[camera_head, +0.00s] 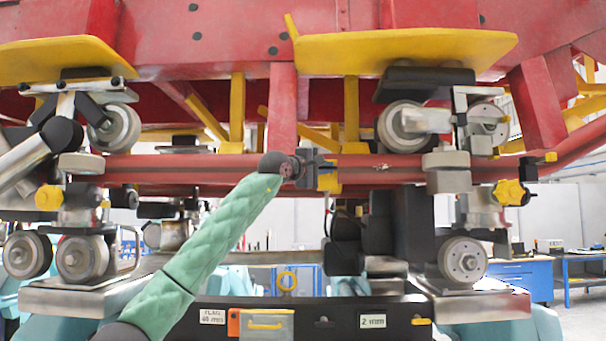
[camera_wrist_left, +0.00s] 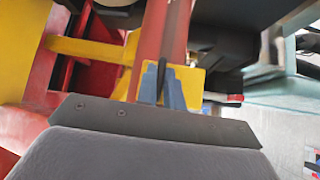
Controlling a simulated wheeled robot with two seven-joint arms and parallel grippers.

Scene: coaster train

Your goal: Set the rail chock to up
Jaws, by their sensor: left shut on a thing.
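The rail chock (camera_head: 328,178) shows as a small yellow piece on the red rail (camera_head: 225,166) in the middle of the head view. My left arm reaches up from the bottom left, and my left gripper (camera_head: 312,170) is at the chock, shut on it. In the left wrist view, the blue-grey fingers of the left gripper (camera_wrist_left: 163,80) are close together in front of a yellow plate (camera_wrist_left: 192,82) beside the red rail (camera_wrist_left: 165,35). The fingers hide part of the chock, and I cannot tell its exact position. My right gripper is not in view.
Wheel assemblies (camera_head: 463,262) flank the rail on both sides. A yellow plate (camera_head: 405,50) and the red car body hang above. A blue workbench (camera_head: 525,275) stands far right.

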